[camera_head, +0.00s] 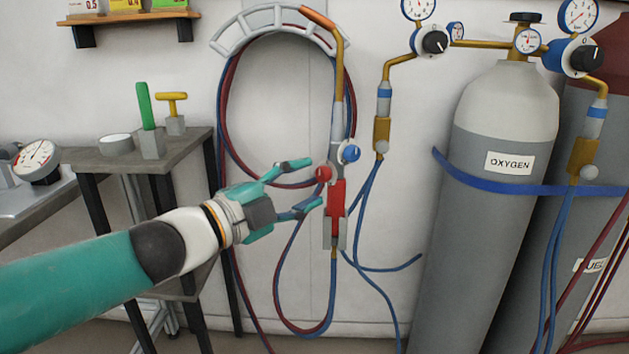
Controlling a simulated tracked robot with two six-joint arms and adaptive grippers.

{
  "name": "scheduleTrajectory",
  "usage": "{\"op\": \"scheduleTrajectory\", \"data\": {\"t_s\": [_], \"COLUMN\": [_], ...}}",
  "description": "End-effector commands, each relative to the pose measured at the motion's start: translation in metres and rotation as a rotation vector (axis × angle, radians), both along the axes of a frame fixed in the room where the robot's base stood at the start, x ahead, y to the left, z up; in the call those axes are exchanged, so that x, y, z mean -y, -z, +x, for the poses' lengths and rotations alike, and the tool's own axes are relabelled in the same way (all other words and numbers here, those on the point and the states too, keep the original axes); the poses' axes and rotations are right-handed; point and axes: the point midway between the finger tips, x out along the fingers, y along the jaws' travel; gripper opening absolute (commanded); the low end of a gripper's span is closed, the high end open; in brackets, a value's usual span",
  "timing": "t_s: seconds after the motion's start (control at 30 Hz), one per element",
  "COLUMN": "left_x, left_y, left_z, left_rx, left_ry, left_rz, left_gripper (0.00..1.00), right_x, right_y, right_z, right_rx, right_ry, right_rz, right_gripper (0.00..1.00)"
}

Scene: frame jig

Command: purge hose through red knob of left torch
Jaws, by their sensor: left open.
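The torch (338,125) hangs upright, its orange tip at the top and its red handle (337,200) below in a grey holder. The red knob (323,173) sticks out on its left side, and a blue knob (351,153) sits on its right. My left gripper (314,183) is open beside the red knob, one finger above it and one below. I cannot tell whether a finger touches the knob. Red and blue hoses (333,285) run down from the torch and loop up over a wall hanger. My right gripper is not in view.
A grey oxygen cylinder (497,260) with a blue strap stands at right, a second cylinder behind it. Regulators with gauges (527,41) sit above. A small table (185,152) with a green-handled tool (146,105) and a yellow-handled piece is at left. Loose blue hoses hang right of the torch.

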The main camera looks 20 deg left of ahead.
Motion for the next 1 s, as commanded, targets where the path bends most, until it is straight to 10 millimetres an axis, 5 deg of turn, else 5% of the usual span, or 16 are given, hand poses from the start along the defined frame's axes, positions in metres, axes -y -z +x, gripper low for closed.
{"op": "scheduleTrajectory", "data": {"t_s": [0.43, 1.0], "left_x": [-0.039, -0.042], "left_y": [0.004, 0.005], "left_z": [-0.071, -0.08], "left_rx": [0.0, -0.002], "left_ry": [-0.004, 0.0], "left_rz": [0.002, 0.001], "left_gripper": [0.52, 0.52], "right_x": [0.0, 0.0], "right_y": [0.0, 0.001], "right_z": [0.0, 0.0], "right_rx": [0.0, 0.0], "right_ry": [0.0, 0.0], "right_rz": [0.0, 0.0], "right_gripper": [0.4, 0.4]}}
